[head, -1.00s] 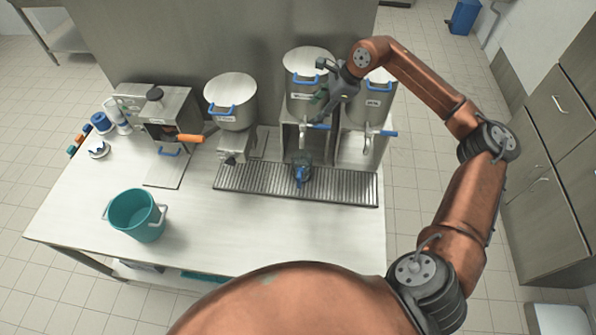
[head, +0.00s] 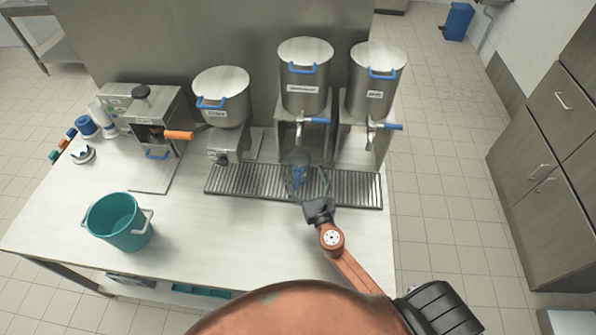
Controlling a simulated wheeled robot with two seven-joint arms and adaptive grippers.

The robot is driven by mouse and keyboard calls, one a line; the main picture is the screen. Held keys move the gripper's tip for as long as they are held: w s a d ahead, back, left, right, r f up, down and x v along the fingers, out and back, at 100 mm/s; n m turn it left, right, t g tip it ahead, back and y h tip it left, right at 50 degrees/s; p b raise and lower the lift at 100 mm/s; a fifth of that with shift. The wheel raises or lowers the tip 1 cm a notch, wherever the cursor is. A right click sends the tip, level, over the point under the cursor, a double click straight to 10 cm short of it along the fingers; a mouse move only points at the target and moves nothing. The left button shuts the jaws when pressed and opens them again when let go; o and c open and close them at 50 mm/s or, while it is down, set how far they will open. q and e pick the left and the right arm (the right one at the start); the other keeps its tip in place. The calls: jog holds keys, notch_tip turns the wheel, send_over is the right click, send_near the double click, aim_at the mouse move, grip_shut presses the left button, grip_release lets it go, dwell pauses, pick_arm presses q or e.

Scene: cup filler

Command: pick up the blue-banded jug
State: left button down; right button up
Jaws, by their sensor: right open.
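The jug (head: 297,168) is clear with a blue part on its near side and stands upright on the drip grate, under the middle dispenser's tap. My right gripper (head: 308,186) comes in from the front and is open. Its fingers reach over the grate at the jug's near side, one to the left and one to the right. I cannot tell whether they touch the jug. My left gripper is not in view.
The drip grate (head: 236,181) runs along the counter below several steel dispensers, such as the middle one (head: 305,92) with a blue-handled tap. A teal bucket (head: 118,222) stands at the front left. The counter between bucket and grate is clear.

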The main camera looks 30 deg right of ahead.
aim_at(302, 168)
jog(key=shift+s+d+f+m+h, duration=0.15)
jog(key=shift+d+h, duration=0.1)
jog(key=shift+d, duration=0.15)
jog(key=shift+s+d+f+m+h, duration=0.1)
jog(key=shift+d+m+h, duration=0.05)
jog(key=shift+d+h, duration=0.15)
jog(key=w, duration=0.3)
jog(key=shift+a+f+y, duration=0.2)
jog(key=shift+y, duration=0.05)
jog(key=shift+w, duration=0.35)
jog(key=w, duration=0.3)
jog(key=w+d, duration=0.1)
jog(key=shift+w+f, duration=0.3)
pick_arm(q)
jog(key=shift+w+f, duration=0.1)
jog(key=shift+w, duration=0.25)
pick_arm(e)
jog(key=shift+r, duration=0.1)
jog(key=c, duration=1.9)
jog(key=shift+o, duration=0.2)
